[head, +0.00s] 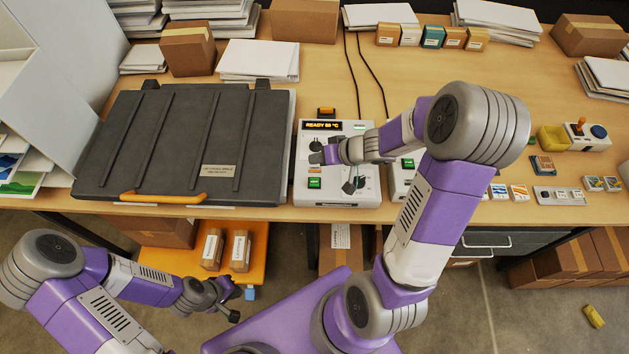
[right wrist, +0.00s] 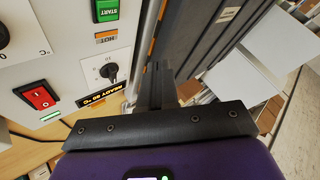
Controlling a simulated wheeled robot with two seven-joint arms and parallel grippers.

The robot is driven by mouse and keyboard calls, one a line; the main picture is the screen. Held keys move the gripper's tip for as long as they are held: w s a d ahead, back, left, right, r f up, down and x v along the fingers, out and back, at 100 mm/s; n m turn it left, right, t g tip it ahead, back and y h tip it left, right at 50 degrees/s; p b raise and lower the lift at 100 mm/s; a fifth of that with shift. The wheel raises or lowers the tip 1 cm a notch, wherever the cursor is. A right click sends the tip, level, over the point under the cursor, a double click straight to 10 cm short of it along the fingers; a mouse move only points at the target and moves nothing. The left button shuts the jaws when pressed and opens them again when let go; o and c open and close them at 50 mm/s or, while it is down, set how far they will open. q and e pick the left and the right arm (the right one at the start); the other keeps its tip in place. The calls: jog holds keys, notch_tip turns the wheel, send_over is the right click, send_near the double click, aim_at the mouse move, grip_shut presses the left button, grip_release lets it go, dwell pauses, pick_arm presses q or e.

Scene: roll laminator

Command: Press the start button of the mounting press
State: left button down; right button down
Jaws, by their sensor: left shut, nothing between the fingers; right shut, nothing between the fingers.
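The mounting press has a wide dark lid (head: 185,145), shut, with an orange handle (head: 163,198) at its front edge. Its pale control box (head: 350,198) stands to the right, with a lit display (head: 321,126) that begins "READY". The green start button (head: 315,183) is at the box's lower left; in the right wrist view the green START button (right wrist: 107,9) is at the top edge. My right gripper (head: 318,158) is shut and empty over the box, just beyond the button and apart from it in the picture. My left gripper (head: 236,302) is shut and empty, low in front of the bench.
A second control unit (head: 402,180) stands right of the box, partly hidden by my right arm. A red switch (right wrist: 40,96) and a black knob (right wrist: 110,71) are on the box face. Cartons and paper stacks (head: 259,60) line the bench's back. An orange shelf (head: 255,240) is below.

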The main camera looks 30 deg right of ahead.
jog(key=b, duration=0.6)
send_over(318, 182)
notch_tip(318, 182, down, 8)
jog(key=shift+f, duration=0.1)
jog(key=shift+f+b, duration=0.2)
jog(key=shift+b, duration=0.4)
dwell(1.2)
jog(key=shift+f+b, duration=0.45)
jog(key=shift+b, duration=0.35)
jog(key=shift+f+b, duration=0.45)
jog(key=shift+b, duration=0.25)
dwell(0.4)
jog(key=shift+r, duration=0.15)
jog(key=shift+r+p, duration=0.4)
jog(key=shift+r, duration=0.35)
